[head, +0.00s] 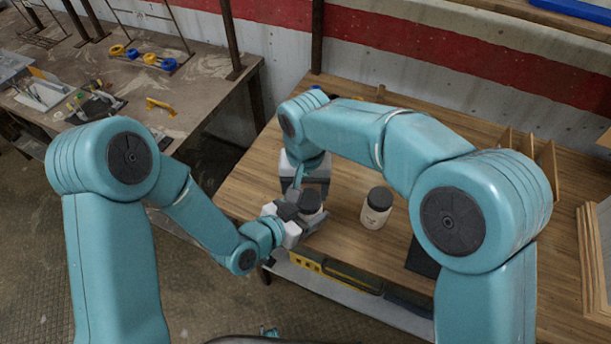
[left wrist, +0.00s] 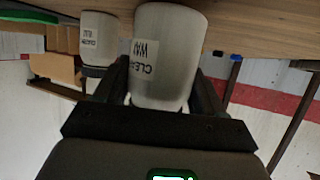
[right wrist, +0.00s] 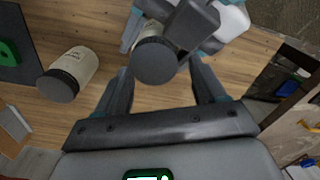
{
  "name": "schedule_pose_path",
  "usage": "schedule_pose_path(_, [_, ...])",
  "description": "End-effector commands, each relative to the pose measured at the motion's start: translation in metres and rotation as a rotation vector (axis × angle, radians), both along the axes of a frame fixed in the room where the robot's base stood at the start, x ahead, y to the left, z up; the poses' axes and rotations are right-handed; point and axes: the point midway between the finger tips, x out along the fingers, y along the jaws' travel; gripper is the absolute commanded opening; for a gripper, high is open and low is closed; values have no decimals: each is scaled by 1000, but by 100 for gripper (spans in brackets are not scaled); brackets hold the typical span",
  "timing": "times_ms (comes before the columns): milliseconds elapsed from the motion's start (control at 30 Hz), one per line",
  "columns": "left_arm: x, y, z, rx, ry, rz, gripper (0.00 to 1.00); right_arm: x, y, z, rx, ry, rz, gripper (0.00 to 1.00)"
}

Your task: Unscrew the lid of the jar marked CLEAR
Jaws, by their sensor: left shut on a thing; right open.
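A pale jar with a label reading CLEAR and a partly legible second word (left wrist: 172,50) stands between the fingers of my left gripper (left wrist: 165,85), which is shut on it. Its dark round lid (right wrist: 155,62) faces the right wrist camera and also shows in the head view (head: 311,199). My right gripper (right wrist: 160,74) is open, with its fingers apart on either side of the lid in that view; I cannot tell whether they touch it. A second pale jar with a dark lid (head: 376,208) stands to the right; its label (left wrist: 89,36) is too small to read surely.
The wooden bench (head: 350,250) has clear wood around the second jar. A dark flat mat (head: 422,258) lies to its right, partly behind my right arm. Wooden dividers (head: 530,150) stand at the back right. Another bench (head: 190,100) with tools is at the left.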

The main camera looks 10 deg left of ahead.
Motion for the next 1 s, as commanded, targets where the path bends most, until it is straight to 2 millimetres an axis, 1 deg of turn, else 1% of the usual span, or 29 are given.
schedule_pose_path(100, [1,0,2,-3,-7,-1,0,0,0,-8,-1,0,-1,70])
schedule_pose_path(367, [1,-1,5,-6,-16,-4,0,0,-1,-13,-1,1,0,70])
schedule_pose_path(400, [1,-2,5,-6,-17,-5,0,0,-1,-13,-1,2,0,62])
schedule_pose_path(467, [2,-2,5,-6,-17,-5,0,0,-1,-13,-1,3,0,42])
schedule_pose_path(500, [2,-2,6,-6,-18,-5,0,0,-1,-13,-1,3,-1,29])
schedule_pose_path(533, [2,-2,6,-6,-18,-6,0,0,0,-13,-1,4,-1,21])
schedule_pose_path(767, [2,-2,6,-6,-21,-6,0,-2,1,-13,3,6,-1,18])
schedule_pose_path(1000, [3,-2,7,-6,-22,-5,0,-2,2,-13,2,7,1,10])
